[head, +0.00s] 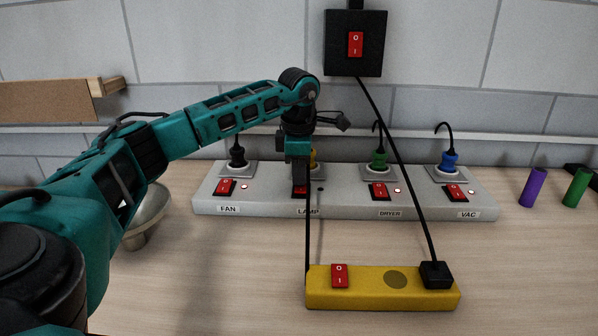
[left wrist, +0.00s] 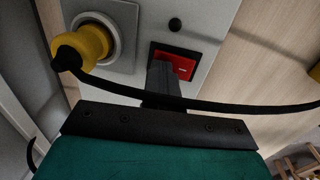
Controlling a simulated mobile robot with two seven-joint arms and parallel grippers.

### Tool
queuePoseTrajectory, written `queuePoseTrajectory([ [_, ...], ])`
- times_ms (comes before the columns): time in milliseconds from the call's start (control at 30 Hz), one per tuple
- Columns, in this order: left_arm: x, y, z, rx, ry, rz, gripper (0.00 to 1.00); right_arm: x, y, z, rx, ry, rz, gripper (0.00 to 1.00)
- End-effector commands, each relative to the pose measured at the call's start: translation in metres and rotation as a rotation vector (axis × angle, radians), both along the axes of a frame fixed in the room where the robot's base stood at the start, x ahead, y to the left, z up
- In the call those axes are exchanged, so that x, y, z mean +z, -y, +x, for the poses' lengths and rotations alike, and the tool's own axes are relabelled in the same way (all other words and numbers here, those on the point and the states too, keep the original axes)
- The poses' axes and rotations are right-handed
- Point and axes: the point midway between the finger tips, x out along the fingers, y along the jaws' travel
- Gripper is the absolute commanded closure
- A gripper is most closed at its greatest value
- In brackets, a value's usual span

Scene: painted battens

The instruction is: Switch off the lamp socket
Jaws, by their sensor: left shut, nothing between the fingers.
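The grey socket strip (head: 345,207) has several labelled sockets, each with a red rocker switch. The lamp socket holds a yellow plug (head: 314,158), also in the left wrist view (left wrist: 92,43). Its red switch is mostly hidden behind my fingers in the head view; the left wrist view shows the lamp switch (left wrist: 182,66). The small lamp indicator (head: 320,189) looks dark, in the wrist view too (left wrist: 175,25). My left gripper (head: 300,182) is shut and empty, its tips (left wrist: 163,75) at the lamp switch, apparently touching it. My right gripper is out of view.
The fan (head: 225,187), dryer (head: 379,191) and vac (head: 455,192) switches sit alongside, with pale indicators. A black cable (left wrist: 200,103) crosses close to my fingers. A yellow strip (head: 365,296) lies in front. A wall switch box (head: 369,60) hangs above; a bowl (head: 148,218) stands left.

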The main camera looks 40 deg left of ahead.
Motion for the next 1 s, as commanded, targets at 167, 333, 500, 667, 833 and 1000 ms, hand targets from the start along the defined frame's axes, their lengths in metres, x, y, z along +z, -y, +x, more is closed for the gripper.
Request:
queuePoseTrajectory([
  [167, 0.0, 0.004, -0.005, -0.002, -0.005, -0.002, 1.0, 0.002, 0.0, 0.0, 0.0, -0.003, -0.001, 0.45],
  [333, 0.002, 0.01, -0.011, -0.004, -0.005, -0.001, 1.0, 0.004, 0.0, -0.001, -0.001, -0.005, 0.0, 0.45],
  [500, 0.002, 0.011, -0.012, -0.001, -0.004, -0.002, 1.0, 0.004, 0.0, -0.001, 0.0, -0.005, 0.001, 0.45],
  [667, 0.002, 0.01, -0.012, -0.001, -0.003, -0.001, 1.0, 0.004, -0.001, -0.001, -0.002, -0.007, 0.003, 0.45],
  [833, 0.009, 0.01, -0.012, -0.001, -0.002, -0.001, 1.0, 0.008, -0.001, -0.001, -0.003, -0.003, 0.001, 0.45],
  [1000, 0.032, 0.011, -0.014, 0.0, -0.003, -0.001, 1.0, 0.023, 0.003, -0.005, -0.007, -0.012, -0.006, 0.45],
])
